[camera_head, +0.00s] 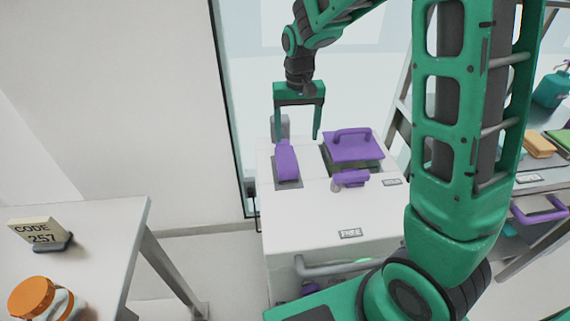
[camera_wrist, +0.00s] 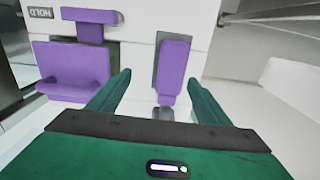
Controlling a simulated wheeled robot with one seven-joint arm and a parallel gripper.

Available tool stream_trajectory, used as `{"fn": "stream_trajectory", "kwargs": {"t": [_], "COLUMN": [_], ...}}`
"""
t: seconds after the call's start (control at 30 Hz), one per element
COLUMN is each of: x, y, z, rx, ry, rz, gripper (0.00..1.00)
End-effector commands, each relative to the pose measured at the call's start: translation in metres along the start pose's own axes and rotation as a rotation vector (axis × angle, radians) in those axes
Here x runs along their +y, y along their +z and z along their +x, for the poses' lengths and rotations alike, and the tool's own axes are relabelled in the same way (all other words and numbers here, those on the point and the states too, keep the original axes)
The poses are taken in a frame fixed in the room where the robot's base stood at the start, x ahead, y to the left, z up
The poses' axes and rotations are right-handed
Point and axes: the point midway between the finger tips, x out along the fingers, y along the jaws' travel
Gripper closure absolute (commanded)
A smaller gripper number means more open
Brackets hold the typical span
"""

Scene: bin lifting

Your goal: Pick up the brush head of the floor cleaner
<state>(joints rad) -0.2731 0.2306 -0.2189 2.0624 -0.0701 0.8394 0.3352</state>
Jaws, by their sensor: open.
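No part is clearly recognisable as a floor cleaner's brush head. A long, rounded purple piece (camera_head: 286,161) stands at the left of the white cabinet top, in a grey recess or plate; it also shows in the wrist view (camera_wrist: 173,68). My gripper (camera_head: 296,138) points down just above and behind this piece. It is open and empty. In the wrist view, the piece lies ahead of the gap between my fingers (camera_wrist: 158,78), nearer the right finger, with no visible contact. A grey part (camera_head: 281,126) behind it is partly hidden by my left finger.
A purple handled lid (camera_head: 352,146) and a small purple handle (camera_head: 350,179) are on the cabinet (camera_head: 300,225), right of the long piece. A table (camera_head: 110,215) at left holds a code sign (camera_head: 40,232) and an orange-lidded jar (camera_head: 35,298). A workbench with a purple handle (camera_head: 540,212) stands at right.

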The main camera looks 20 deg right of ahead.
Motion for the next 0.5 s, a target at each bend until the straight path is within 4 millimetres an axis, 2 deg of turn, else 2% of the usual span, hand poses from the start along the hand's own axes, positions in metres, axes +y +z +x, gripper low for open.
{"fn": "stream_trajectory", "kwargs": {"t": [0.1, 0.2, 0.5], "x": [-0.02, -0.027, -0.028], "y": [-0.008, -0.011, -0.011], "z": [0.011, 0.017, 0.057], "rx": [-0.002, -0.003, -0.005], "ry": [0.0, -0.001, 0.0], "rz": [-0.02, -0.026, -0.026], "gripper": [0.28, 0.28, 0.28]}}
